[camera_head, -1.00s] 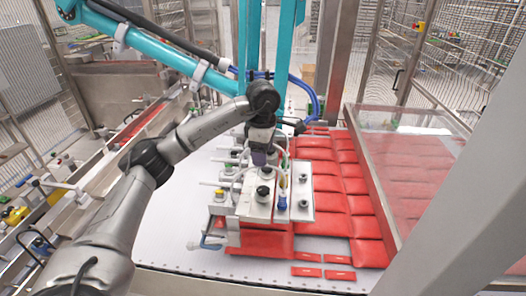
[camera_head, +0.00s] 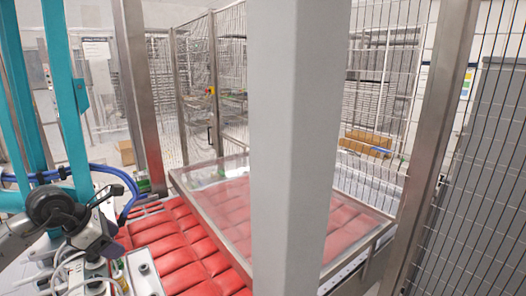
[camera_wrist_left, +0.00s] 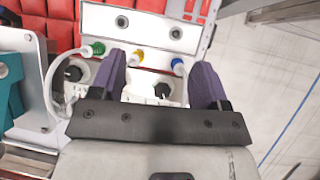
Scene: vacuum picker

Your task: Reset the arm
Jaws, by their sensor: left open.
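My left arm comes in at the left edge of the head view, with its gripper (camera_head: 98,246) low over the vacuum picker. In the left wrist view the two purple fingers of the left gripper (camera_wrist_left: 157,80) are apart, with nothing clamped between them. The vacuum picker is a white plate (camera_wrist_left: 135,22) with dark round knobs and green, yellow and blue fittings; its edge also shows in the head view (camera_head: 144,272). A fitting and white hose lie around the fingertips. Whether the fingers touch the picker cannot be told. My right gripper is not in view.
Red packs (camera_head: 185,255) lie in rows beside the picker. A clear panel in a metal frame (camera_head: 225,185) stands over some of them. A wide grey post (camera_head: 292,150) blocks the middle of the head view. Mesh fencing (camera_head: 480,170) closes the right side.

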